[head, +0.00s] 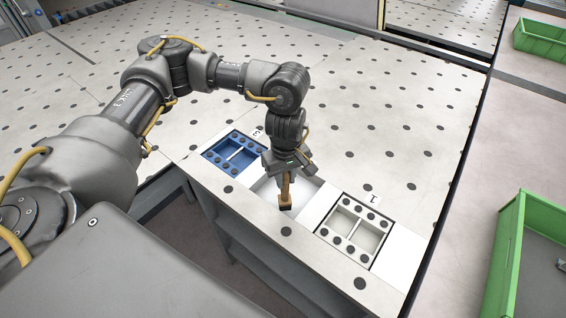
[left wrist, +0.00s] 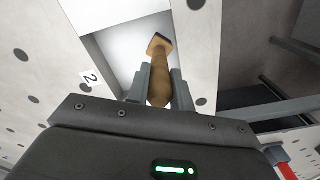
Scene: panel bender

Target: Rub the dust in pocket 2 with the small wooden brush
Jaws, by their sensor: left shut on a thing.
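My left gripper (head: 285,176) points down over the table and is shut on the wooden brush (head: 286,200). The brush's dark bristle end faces down, at the near edge of pocket 2 (head: 312,188). The left wrist view shows the brush (left wrist: 159,75) between the two fingers of the gripper (left wrist: 158,88), with its dark end over the white pocket (left wrist: 112,50) beside the label 2 (left wrist: 90,79). I cannot tell whether the bristles touch the pocket floor. I cannot make out dust in the pocket. My right gripper is not in view.
Left of pocket 2 is a blue insert (head: 214,157) by the label 3. Right of it is a white insert (head: 341,244) by the label 1. Green bins (head: 508,250) stand at the right. The perforated table top (head: 420,130) behind is clear.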

